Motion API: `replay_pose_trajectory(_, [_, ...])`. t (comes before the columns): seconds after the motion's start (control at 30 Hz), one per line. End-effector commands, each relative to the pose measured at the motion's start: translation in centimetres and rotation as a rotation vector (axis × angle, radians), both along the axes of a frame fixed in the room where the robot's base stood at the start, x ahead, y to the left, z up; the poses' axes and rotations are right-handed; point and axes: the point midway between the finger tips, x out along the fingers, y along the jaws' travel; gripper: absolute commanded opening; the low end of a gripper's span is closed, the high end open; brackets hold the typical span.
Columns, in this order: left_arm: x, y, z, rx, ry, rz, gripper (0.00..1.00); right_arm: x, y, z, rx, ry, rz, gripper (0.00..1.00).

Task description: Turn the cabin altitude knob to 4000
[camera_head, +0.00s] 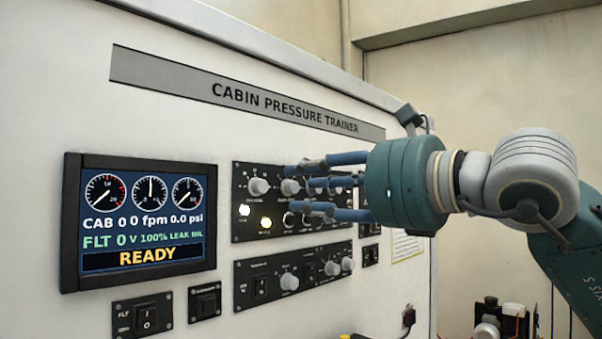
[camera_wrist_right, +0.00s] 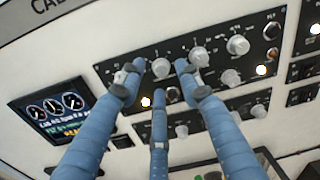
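The upper black control panel (camera_head: 243,215) on the trainer's white face carries a row of grey knobs. The knob labels are too small to read, so I cannot tell which is the cabin altitude knob or its setting. My right gripper (camera_head: 312,187) has its blue fingers spread open in front of this panel. A grey knob (camera_head: 290,187) shows just beyond the fingertips. In the right wrist view, a knob (camera_wrist_right: 160,68) appears between the spread fingers, with no clear contact. The display (camera_head: 138,222) reads CAB 0, FLT 0 and READY. My left gripper is out of view.
A lower panel (camera_head: 243,273) with knobs and switches sits below. Small switch panels, including one marked FLT (camera_head: 142,315), lie under the display. Two round lights glow on the upper panel. The space before the display is clear. Equipment (camera_head: 500,322) stands at lower right.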

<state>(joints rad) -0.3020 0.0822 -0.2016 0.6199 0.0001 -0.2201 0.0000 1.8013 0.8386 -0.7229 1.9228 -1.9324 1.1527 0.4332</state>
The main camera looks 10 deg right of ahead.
Motion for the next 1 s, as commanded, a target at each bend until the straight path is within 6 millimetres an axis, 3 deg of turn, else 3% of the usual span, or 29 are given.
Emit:
replay_pose_trajectory(0.17, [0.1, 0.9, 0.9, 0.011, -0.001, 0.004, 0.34, 1.3, 0.8, 0.1, 0.001, 0.001, 0.001, 0.34])
replay_pose_trajectory(0.47, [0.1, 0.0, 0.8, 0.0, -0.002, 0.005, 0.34, 1.6, 1.0, 0.0, 0.001, 0.0, 0.0, 0.34])
replay_pose_trajectory(0.67, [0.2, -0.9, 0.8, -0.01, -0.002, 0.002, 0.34, 1.6, 1.0, 0.0, 0.001, -0.001, 0.0, 0.0])
replay_pose_trajectory(1.0, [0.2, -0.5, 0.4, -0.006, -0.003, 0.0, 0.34, 1.5, 1.0, 0.0, 0.02, 0.009, 0.002, 0.0])
